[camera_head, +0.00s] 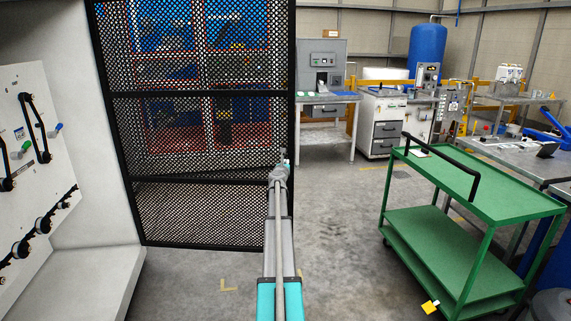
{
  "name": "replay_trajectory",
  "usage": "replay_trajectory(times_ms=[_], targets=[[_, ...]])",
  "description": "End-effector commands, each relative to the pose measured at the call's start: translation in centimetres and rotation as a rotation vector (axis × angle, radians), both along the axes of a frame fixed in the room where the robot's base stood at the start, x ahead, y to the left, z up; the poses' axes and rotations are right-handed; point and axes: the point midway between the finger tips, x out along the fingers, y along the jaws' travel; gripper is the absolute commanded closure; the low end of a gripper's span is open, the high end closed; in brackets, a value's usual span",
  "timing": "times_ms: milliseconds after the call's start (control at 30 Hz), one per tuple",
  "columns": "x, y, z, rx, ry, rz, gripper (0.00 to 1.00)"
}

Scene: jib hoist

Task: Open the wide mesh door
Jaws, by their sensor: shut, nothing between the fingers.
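The wide mesh door (210,140) is a black-framed panel of black mesh with crossbars. It fills the upper left and middle of the view. Blue and red panels show through its upper parts. My gripper (283,158) is small in view at the far end of my arm, in front of the door's right upright and overlapping it in the picture. It is shut with nothing in it. I cannot tell if it touches the frame. No handle shows clearly; my arm and gripper hide part of the door's right edge.
A white cabinet with a panel of black handles (35,140) stands close on the left. A green two-shelf trolley (445,250) stands at the right. Benches and a blue tank (427,48) are at the back. Grey floor (345,220) is clear between door and trolley.

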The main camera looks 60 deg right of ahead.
Motion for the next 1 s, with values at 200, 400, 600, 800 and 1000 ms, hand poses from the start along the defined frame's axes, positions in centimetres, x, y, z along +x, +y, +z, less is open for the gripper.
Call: replay_trajectory(times_ms=[200,400,600,800,1000], targets=[[1.7,1.7,0.1,-0.019,0.040,0.043,1.00],[7.1,7.5,0.2,-0.096,0.189,0.195,1.00],[14.8,18.1,-0.3,-0.251,0.439,0.451,1.00],[21.2,31.1,-2.0,-0.462,0.714,0.737,1.00],[24.6,44.3,-4.5,-0.706,0.969,1.015,1.00]])
